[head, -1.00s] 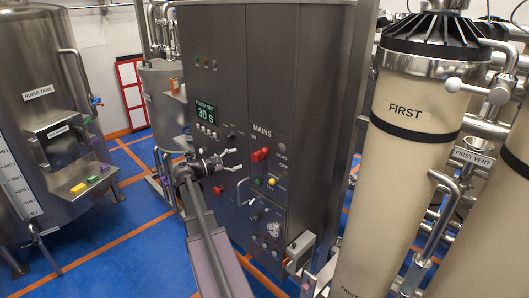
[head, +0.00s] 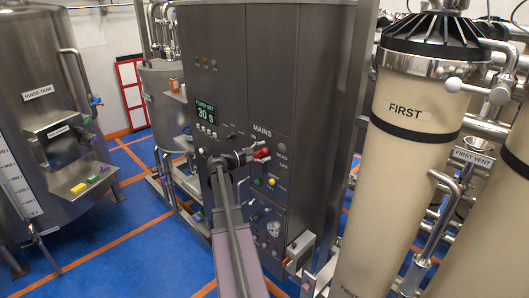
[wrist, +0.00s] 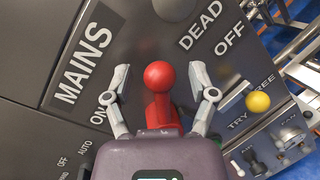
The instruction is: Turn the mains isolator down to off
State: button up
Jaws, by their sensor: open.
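The mains isolator has a red handle (head: 263,153) on the dark cabinet front, below the MAINS label. In the wrist view its round red end (wrist: 160,76) faces me, with a red stem running down behind my gripper body. My gripper (head: 256,153) is at the handle. In the wrist view my gripper (wrist: 160,88) is open, one finger on each side of the red handle, with gaps visible on both sides. The ON label (wrist: 103,107) is left of the handle and the OFF label (wrist: 230,40) is to the upper right. The handle's base is hidden.
A yellow button (wrist: 258,102) is right of my gripper. Below are small switches (wrist: 290,137). The FIRST column (head: 405,150) stands right of the cabinet.

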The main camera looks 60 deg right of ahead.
jog(key=shift+d, duration=0.15)
grip_shut()
